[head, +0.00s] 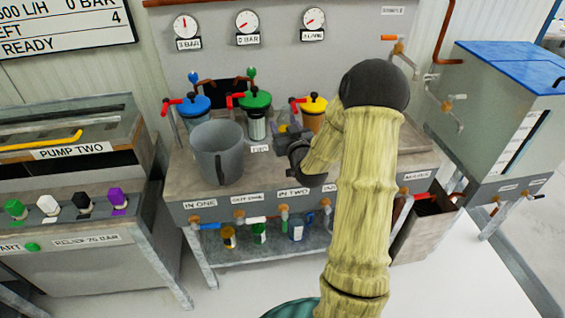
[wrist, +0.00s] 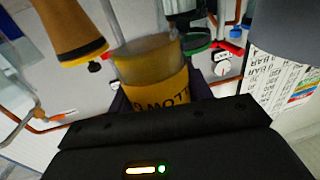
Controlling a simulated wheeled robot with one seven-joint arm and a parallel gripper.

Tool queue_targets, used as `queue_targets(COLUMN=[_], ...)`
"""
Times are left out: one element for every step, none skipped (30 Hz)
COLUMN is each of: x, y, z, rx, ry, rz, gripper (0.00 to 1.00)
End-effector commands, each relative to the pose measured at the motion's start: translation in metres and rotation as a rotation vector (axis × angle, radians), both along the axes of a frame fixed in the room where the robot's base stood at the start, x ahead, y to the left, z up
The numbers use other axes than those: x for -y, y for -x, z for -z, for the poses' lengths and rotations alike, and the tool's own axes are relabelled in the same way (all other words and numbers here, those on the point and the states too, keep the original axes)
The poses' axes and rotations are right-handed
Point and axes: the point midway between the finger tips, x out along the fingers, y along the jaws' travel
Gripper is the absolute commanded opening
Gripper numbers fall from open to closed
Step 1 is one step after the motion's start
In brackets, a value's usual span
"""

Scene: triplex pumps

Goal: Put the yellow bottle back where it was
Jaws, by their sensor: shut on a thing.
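My gripper (head: 291,140) is above the bench in the head view, behind the grey jug's right side. In the wrist view my gripper (wrist: 163,97) is shut on a clear bottle with a yellow band (wrist: 158,88), amber inside, with dark lettering upside down in that picture. I take this as the yellow bottle; in the head view it is mostly hidden by the gripper. Whether its base touches anything cannot be told.
The grey jug (head: 216,152) stands close left of my gripper. Blue-lidded (head: 195,105), green-lidded (head: 256,101) and yellow-lidded (head: 313,104) pots with red handles line the bench back. A blue-topped tank (head: 500,110) stands at right. Taps line the bench's front edge.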

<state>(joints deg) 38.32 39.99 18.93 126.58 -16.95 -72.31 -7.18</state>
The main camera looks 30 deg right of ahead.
Motion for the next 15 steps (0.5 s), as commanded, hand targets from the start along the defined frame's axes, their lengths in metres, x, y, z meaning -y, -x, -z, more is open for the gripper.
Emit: queue_targets(x=[0.000,0.000,0.000,0.000,0.000,0.000,0.000,0.000,0.000,0.000,0.000,0.000,0.000,-0.001,-0.001], y=[0.000,0.000,0.000,0.000,0.000,0.000,0.000,0.000,0.000,0.000,0.000,0.000,0.000,0.000,0.000], z=[0.000,0.000,0.000,0.000,0.000,0.000,0.000,0.001,0.003,0.006,0.009,0.014,0.019,0.024,0.031], rx=[0.001,0.000,0.000,0.000,0.001,0.000,0.000,0.000,-0.001,-0.001,-0.002,-0.004,-0.003,-0.004,-0.005], ry=[0.000,0.000,0.000,0.000,0.000,0.000,0.000,0.000,0.000,0.000,0.000,-0.001,-0.002,-0.002,-0.004], rz=[0.000,0.000,0.000,0.000,-0.001,-0.001,-0.001,-0.001,-0.001,-0.001,-0.001,-0.002,-0.002,-0.002,-0.002], gripper=[0.22,0.22,0.22,0.22,0.22,0.22,0.22,0.22,0.22,0.22,0.22,0.22,0.22,0.22,0.22])
